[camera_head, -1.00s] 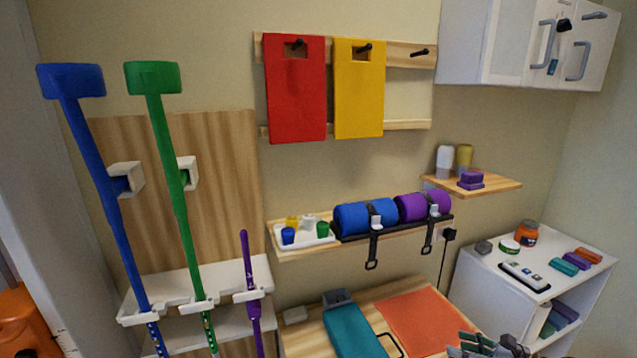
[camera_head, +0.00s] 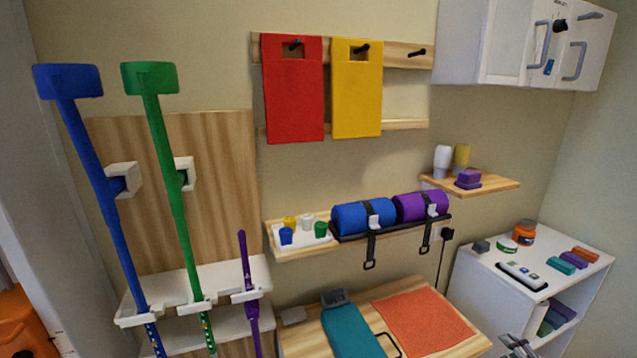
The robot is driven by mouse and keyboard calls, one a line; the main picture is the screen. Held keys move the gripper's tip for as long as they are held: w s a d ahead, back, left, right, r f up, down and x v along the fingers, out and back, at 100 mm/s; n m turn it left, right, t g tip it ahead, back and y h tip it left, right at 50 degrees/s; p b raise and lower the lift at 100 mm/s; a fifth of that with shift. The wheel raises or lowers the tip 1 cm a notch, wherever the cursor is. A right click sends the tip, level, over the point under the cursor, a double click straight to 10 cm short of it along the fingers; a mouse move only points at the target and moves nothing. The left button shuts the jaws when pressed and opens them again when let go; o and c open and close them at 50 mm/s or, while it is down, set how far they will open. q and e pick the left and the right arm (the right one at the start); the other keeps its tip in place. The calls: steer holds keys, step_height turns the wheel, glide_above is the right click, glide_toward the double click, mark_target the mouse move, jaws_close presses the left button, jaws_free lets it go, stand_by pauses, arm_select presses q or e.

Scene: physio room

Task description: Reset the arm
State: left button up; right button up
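Part of my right gripper (camera_head: 516,346) shows at the bottom edge, right of centre, in front of the white cabinet and beside the table's right end. It is cut off by the frame, and I cannot tell whether its fingers are open or shut. Nothing can be seen held in it. My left gripper is not in view.
A low wooden table (camera_head: 456,341) bears a teal bag-like item (camera_head: 350,332) and an orange mat (camera_head: 424,317). A white cabinet (camera_head: 475,264) with small items stands right. A wall shelf (camera_head: 285,255) holds cups and rolls. Blue (camera_head: 103,205) and green crutches (camera_head: 173,190) stand left.

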steer(key=s+d+f+m+g+h, duration=0.2)
steer(key=s+d+f+m, duration=0.3)
steer(key=f, duration=0.5)
steer(key=s+d+f+m+g+h, duration=0.25)
steer(key=s+f+m, duration=0.35)
steer(key=f, duration=0.4)
steer(key=s+a+f+m+g, duration=0.2)
steer(key=s+f+m+g, duration=0.1)
steer(key=s+f, duration=0.65)
steer(key=s+a+f+m+g, duration=0.2)
steer(key=s+f, duration=0.7)
steer(key=s, duration=0.1)
steer(key=s+a+f+m+g+y, duration=0.1)
steer(key=s+a+f+g, duration=0.1)
steer(key=s+a+f, duration=0.55)
steer(key=s+a+f+m+g+y, duration=0.15)
steer(key=s+a+f, duration=0.25)
steer(key=s+a, duration=0.5)
steer(key=s+a+f+g+y, duration=0.1)
steer(key=a, duration=1.5)
steer(key=shift+s+a+f, duration=0.3)
steer(key=shift+s+f, duration=0.05)
